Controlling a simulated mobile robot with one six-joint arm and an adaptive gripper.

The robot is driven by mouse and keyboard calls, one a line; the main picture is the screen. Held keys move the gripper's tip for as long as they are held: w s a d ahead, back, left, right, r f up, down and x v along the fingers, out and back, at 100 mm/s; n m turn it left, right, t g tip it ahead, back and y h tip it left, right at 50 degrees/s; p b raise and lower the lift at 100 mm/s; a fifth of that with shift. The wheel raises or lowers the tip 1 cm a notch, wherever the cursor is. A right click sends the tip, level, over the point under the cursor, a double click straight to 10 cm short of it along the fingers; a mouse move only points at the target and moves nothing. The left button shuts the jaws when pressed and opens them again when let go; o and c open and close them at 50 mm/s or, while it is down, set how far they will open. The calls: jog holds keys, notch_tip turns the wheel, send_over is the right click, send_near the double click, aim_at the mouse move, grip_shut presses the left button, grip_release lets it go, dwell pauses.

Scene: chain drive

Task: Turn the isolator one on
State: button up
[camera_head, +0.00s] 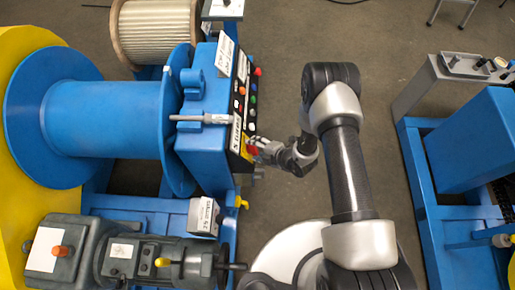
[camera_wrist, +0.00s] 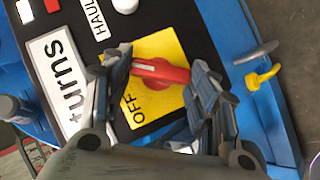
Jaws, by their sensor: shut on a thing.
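The isolator is a red rotary knob (camera_wrist: 160,72) on a yellow plate (camera_wrist: 172,45) marked OFF, in the wrist view. Its bar lies roughly across the picture, and a pale mark shows near its left end. The ON mark cannot be seen. My gripper (camera_wrist: 161,70) has one finger at each end of the knob and is shut on it. In the head view, my gripper (camera_head: 261,145) reaches the lower end of the blue machine's control panel (camera_head: 241,95). It covers most of the knob there.
Several coloured buttons line the panel above the knob. A yellow tap-like handle (camera_wrist: 263,76) sits right of the plate. A grey motor unit (camera_head: 130,262) stands lower left. Bare floor (camera_head: 285,40) lies between the blue machine and the blue frame (camera_head: 425,190) at right.

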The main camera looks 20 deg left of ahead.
jog(key=shift+r+m+g+h, duration=0.1)
jog(key=shift+m+g+h, duration=0.25)
jog(key=shift+m, duration=0.35)
jog(key=o, duration=1.1)
jog(key=shift+c, duration=0.2)
jog(key=v, duration=1.2)
jog(key=shift+w+a+r, duration=0.1)
jog(key=shift+w+a, duration=0.05)
